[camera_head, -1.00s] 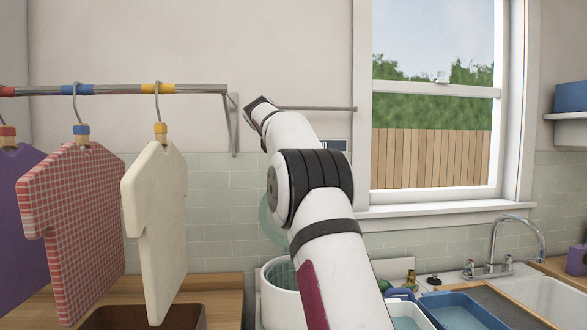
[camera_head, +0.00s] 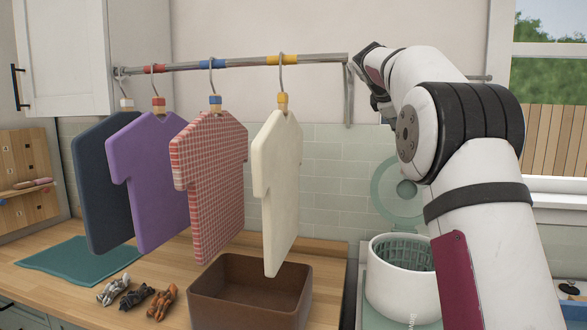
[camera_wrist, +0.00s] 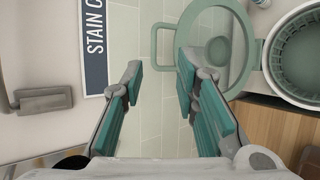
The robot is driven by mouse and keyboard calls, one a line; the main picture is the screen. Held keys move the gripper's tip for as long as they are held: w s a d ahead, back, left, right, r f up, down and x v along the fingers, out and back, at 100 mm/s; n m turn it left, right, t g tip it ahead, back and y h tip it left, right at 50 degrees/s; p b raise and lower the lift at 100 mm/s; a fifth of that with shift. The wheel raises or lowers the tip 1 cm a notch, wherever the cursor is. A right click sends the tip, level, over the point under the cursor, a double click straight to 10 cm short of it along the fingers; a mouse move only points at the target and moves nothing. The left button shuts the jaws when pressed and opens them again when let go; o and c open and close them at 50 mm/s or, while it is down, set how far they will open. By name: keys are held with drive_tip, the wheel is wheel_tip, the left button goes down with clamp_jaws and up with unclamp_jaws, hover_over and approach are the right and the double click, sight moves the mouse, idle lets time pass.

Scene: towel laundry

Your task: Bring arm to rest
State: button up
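My gripper (camera_wrist: 160,62) is open and empty in the wrist view, its two teal-padded fingers apart in front of the tiled wall. In the head view my white arm rises on the right, and its dark end (camera_head: 370,60) is near the right end of the hanging rail. The fingertips cannot be made out clearly there.
A metal rail (camera_head: 240,62) holds several hanging garments, including a cream shirt (camera_head: 278,190). A brown box (camera_head: 225,310) stands below. A white washer tub (camera_head: 385,285) with its green-rimmed lid (camera_head: 385,195) raised is beside my arm. A stain sign (camera_wrist: 94,45) is on the wall.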

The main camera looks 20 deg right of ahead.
drive_tip(key=s+a+f+m+y, duration=0.2)
drive_tip(key=s+a+f+y, duration=0.1)
drive_tip(key=s+a, duration=0.65)
drive_tip(key=s+a+f+m+y, duration=0.25)
drive_tip(key=s+a, duration=0.35)
drive_tip(key=a, duration=0.6)
drive_tip(key=s+a+f+m+y, duration=0.2)
drive_tip(key=s+a+f, duration=0.5)
drive_tip(key=s, duration=0.5)
drive_tip(key=s+a+f+m+y, duration=0.2)
drive_tip(key=s+a+f, duration=0.6)
drive_tip(key=s+f, duration=0.4)
drive_tip(key=shift+s+f+g, duration=0.3)
drive_tip(key=shift+s, duration=0.1)
